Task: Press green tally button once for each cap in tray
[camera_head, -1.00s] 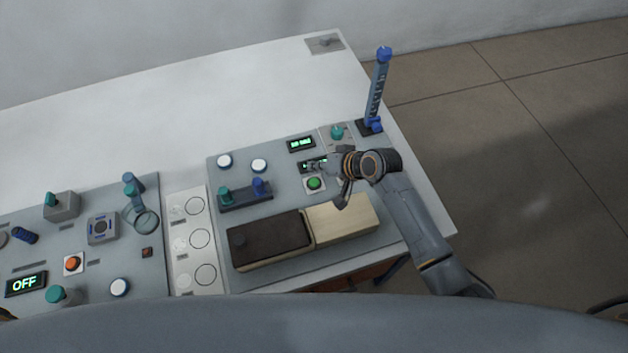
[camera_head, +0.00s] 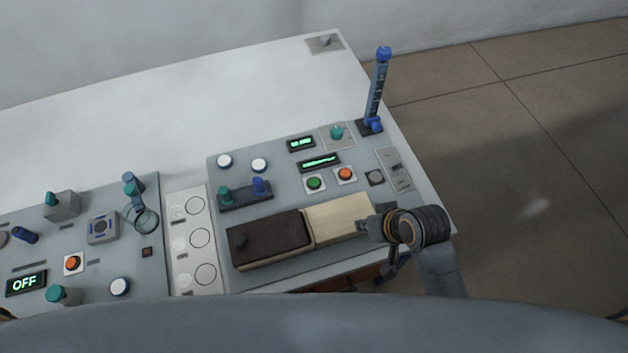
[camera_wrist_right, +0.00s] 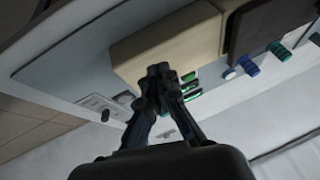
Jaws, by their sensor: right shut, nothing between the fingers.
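The green tally button (camera_head: 314,183) sits on a pale square plate on the right panel, with nothing touching it. In front of it is a long box: its left part has a dark brown top (camera_head: 268,240) with a small knob, its right part a pale wooden top (camera_head: 338,220). I see no open tray and no caps inside it. My right gripper (camera_head: 366,226) is at the right end of the pale part, away from the button. In the right wrist view its fingertips (camera_wrist_right: 162,72) are together and empty, in front of the pale box. My left gripper is out of view.
An orange button (camera_head: 345,174) is right of the green one. A lit display (camera_head: 319,162) is just behind them. A tall blue post (camera_head: 377,90) stands at the back right corner. The white table behind the panels is mostly clear.

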